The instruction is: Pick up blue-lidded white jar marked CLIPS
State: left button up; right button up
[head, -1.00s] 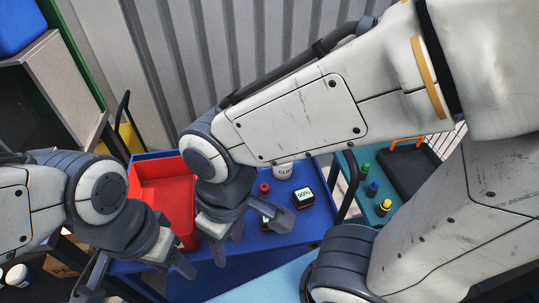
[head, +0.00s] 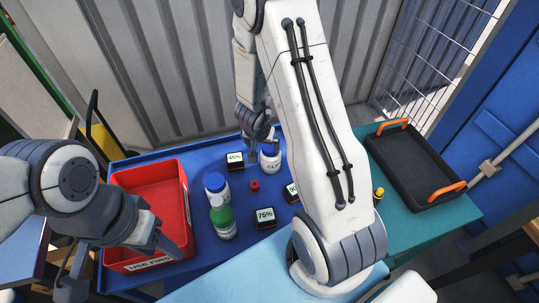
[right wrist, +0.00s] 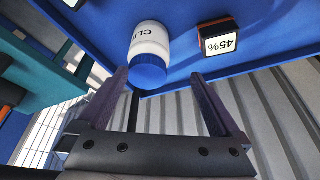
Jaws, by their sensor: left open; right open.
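The white jar marked CLIPS (head: 270,161) stands near the far edge of the blue tabletop, partly covered by my right gripper in the head view. In the right wrist view the jar (right wrist: 151,42) shows its blue lid toward me, just beyond the fingertips. My right gripper (right wrist: 161,82) is open and empty, its fingers spread roughly either side of the lid's line. It also shows in the head view (head: 259,145), at the jar's far side.
A second blue-lidded white jar (head: 216,187), a green bottle (head: 223,218), a red knob-like piece (head: 255,185) and blocks marked 45% (head: 235,161) and 75% (head: 264,217) stand nearby. The red bin (head: 184,180) is left; a black tray (head: 415,165) is right. A corrugated wall rises behind.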

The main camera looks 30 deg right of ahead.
aim_at(268, 150)
jog(key=d+f, duration=0.1)
jog(key=f+b, duration=0.1)
jog(key=f, duration=0.1)
jog(key=d+f+b, duration=0.1)
jog(key=f, duration=0.1)
jog(key=shift+w+d, duration=0.3)
jog(key=b+x, duration=0.2)
jog(key=x, duration=0.2)
jog(key=shift+s+f+b, duration=0.3)
jog(key=shift+f+b, duration=0.1)
jog(key=shift+w+d+f, duration=0.15)
jog(key=shift+w+f, duration=0.05)
jog(key=shift+f, duration=0.25)
jog(key=c, duration=1.3)
jog(key=shift+c, duration=0.2)
jog(key=shift+r, duration=0.15)
